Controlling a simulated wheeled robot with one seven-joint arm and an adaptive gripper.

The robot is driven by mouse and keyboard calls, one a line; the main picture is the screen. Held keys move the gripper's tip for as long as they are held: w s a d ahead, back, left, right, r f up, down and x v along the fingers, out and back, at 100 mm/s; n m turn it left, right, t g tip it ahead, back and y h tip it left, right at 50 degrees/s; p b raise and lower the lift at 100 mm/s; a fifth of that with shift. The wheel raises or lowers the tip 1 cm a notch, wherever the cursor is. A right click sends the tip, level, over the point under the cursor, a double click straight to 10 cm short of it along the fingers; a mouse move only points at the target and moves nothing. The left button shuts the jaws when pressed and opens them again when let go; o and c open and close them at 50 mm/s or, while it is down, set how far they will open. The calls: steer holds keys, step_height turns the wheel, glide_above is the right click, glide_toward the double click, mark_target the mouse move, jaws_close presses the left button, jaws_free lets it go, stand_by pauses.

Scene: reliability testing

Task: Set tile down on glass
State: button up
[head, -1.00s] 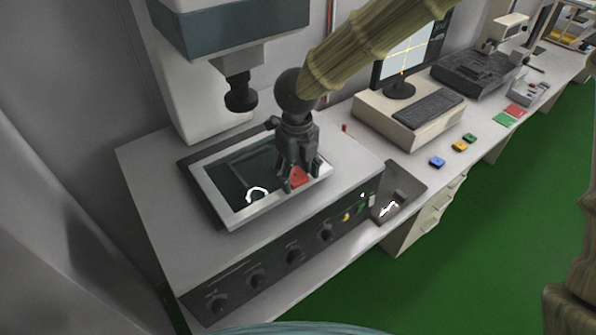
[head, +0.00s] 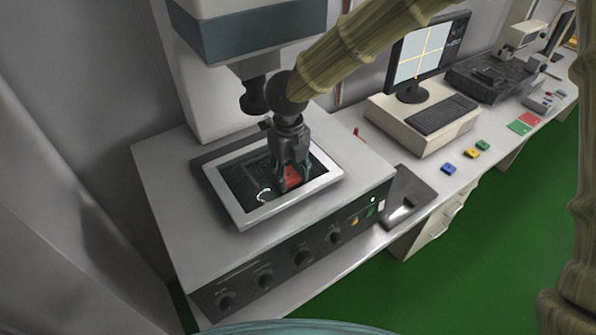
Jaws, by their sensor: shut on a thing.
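A red tile (head: 291,176) is between the fingers of my gripper (head: 290,180), which is shut on it. The fingers partly hide the tile. The glass (head: 243,181) is a dark plate in a pale frame (head: 322,184) on top of the microscope's stage. My gripper points down over the right part of the glass, inside the frame. I cannot tell whether the tile touches the glass. A bright ring of light (head: 264,195) shows on the glass to the left of the tile.
The microscope's dark lens (head: 252,97) hangs behind and left of my gripper. Blue (head: 448,168), yellow (head: 470,152) and green (head: 483,144) blocks lie on the bench to the right, near a keyboard (head: 440,111) and monitor (head: 420,57).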

steer(key=shift+w+a, duration=0.2)
steer(key=shift+a, duration=0.85)
steer(key=o, duration=1.1)
steer(key=shift+r, duration=0.1)
